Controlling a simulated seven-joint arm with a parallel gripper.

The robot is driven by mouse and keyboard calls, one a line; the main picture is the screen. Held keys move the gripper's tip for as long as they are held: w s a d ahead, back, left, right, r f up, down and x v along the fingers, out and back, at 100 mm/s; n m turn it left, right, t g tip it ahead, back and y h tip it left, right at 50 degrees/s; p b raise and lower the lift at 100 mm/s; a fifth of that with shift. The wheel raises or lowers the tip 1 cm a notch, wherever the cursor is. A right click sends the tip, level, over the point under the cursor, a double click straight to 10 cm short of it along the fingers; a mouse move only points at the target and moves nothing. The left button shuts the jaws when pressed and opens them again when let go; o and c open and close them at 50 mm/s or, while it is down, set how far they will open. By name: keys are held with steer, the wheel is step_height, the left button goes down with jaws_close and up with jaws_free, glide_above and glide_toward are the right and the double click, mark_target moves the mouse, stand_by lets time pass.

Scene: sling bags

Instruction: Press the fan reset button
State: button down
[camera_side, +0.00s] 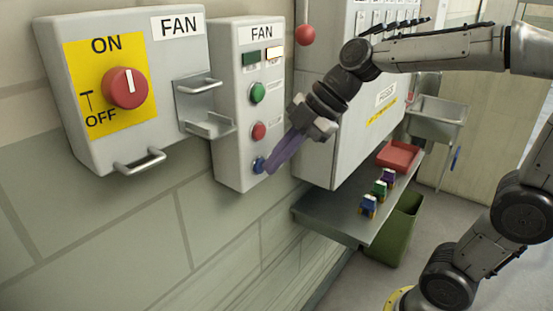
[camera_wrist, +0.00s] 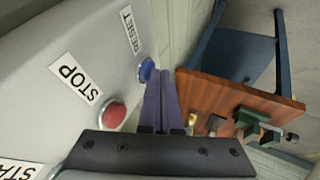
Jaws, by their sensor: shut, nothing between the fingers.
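The grey FAN control box (camera_side: 230,100) on the wall carries a green button (camera_side: 257,93), a red button (camera_side: 258,131) and, lowest, a blue button (camera_side: 258,165). In the wrist view the blue button (camera_wrist: 146,69) sits beside a RESET label (camera_wrist: 132,30), and the red button (camera_wrist: 113,115) is beside STOP. My gripper (camera_side: 271,171) has long purple fingers that are shut and empty. Their tips are right at the blue button and partly cover it in the side view. In the wrist view the fingertips (camera_wrist: 160,72) lie just right of it. I cannot tell whether they touch.
A FAN ON/OFF box (camera_side: 180,80) with a red knob (camera_side: 125,88) is on the left, with a metal bracket (camera_side: 203,105) between boxes. A shelf (camera_side: 340,222) holds small coloured blocks and a red tray (camera_side: 398,156). A wooden surface (camera_wrist: 225,95) shows in the wrist view.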

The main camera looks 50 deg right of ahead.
steer(key=shift+w, duration=1)
steer(key=s+d+r, duration=0.3)
steer(key=s+r, duration=0.5)
steer(key=s, duration=0.1)
steer(key=shift+s+d, duration=0.2)
steer(key=shift+d, duration=0.15)
